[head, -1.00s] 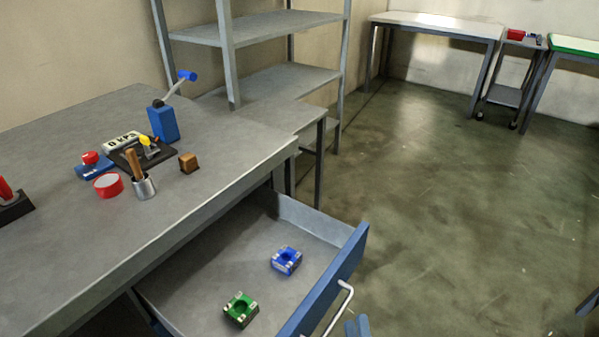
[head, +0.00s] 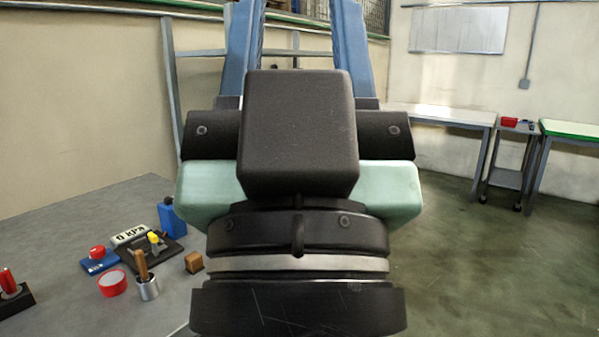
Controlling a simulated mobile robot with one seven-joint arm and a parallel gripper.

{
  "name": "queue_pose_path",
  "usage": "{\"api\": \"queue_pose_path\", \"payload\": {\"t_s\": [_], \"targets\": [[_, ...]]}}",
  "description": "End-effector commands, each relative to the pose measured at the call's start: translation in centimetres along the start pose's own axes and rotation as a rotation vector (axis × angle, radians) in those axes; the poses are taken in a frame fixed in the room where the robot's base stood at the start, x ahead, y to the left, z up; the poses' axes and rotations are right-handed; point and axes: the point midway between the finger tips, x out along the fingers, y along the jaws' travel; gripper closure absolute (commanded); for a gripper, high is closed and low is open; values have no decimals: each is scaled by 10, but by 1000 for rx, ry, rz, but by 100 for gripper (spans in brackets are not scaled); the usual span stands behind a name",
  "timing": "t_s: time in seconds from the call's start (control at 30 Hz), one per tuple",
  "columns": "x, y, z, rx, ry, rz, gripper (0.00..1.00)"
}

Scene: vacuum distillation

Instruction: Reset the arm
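My gripper (head: 298,20) fills the middle of the head view, close to the camera and pointing up. Its two blue fingers stand wide apart and run to the top edge, with only wall and shelving seen between them. It is open and holds nothing that I can see. My gripper's body and wrist hide the right part of the workbench (head: 60,235). The drawer cannot be seen in this view.
A table (head: 440,113) and a cart (head: 507,178) stand far right. The right floor is clear.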

Motion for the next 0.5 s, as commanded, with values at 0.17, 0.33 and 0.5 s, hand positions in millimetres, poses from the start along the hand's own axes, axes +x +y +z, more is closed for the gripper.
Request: {"api": "queue_pose_path", "payload": {"t_s": [0.17, 0.33, 0.5], "targets": [[45, 0, -41, -4, -1, 1, 55], [83, 0, -77, -5, -2, 2, 55], [119, 0, -110, -6, -2, 2, 55]]}}
